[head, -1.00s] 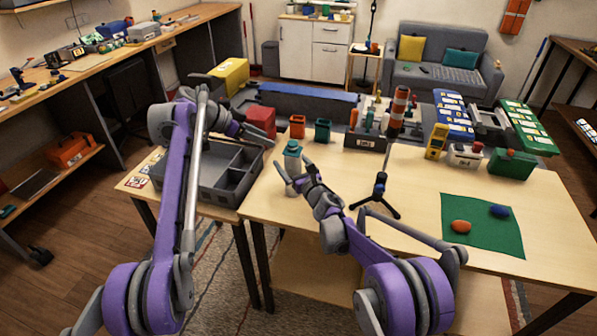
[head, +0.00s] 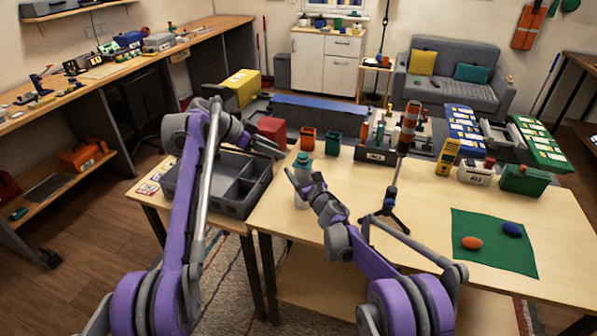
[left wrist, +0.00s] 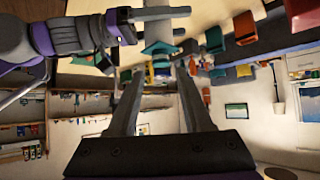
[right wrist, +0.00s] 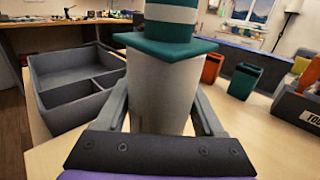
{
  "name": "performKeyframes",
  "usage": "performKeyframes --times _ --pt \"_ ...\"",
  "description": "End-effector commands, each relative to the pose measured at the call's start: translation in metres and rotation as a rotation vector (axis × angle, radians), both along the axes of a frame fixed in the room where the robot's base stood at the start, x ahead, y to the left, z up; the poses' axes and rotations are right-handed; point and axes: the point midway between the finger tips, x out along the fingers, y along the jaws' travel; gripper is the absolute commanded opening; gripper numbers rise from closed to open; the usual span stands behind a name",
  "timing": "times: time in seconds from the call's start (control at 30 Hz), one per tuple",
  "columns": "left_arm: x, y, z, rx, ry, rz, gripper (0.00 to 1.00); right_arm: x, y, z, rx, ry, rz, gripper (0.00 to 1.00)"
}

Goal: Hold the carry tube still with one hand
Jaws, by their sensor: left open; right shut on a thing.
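The carry tube is a pale grey cylinder with a teal collar and a striped teal-and-white top. It stands upright near the table's left end in the head view (head: 304,163) and fills the middle of the right wrist view (right wrist: 161,90). My right gripper (head: 303,178) is shut on its body, below the collar, one finger on each side. My left gripper (head: 278,146) is open and empty, up and left of the tube and apart from it. In the upside-down left wrist view, the tube's teal collar (left wrist: 158,47) shows beyond the gap between my open left fingers.
A grey divided tray (head: 222,186) lies left of the tube. Red (head: 307,139) and teal (head: 332,144) open cups stand behind it. A small black tripod (head: 386,210) stands to the right. A green mat (head: 495,252) with orange and blue pieces lies further right.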

Motion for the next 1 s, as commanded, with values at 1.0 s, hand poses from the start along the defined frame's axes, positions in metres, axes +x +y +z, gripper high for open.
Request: performKeyframes --times 1.0 --pt "0.015 -0.016 -0.028 -1.084 1.070 1.030 0.73 0.000 0.000 0.000 0.000 0.000 0.000 0.06"
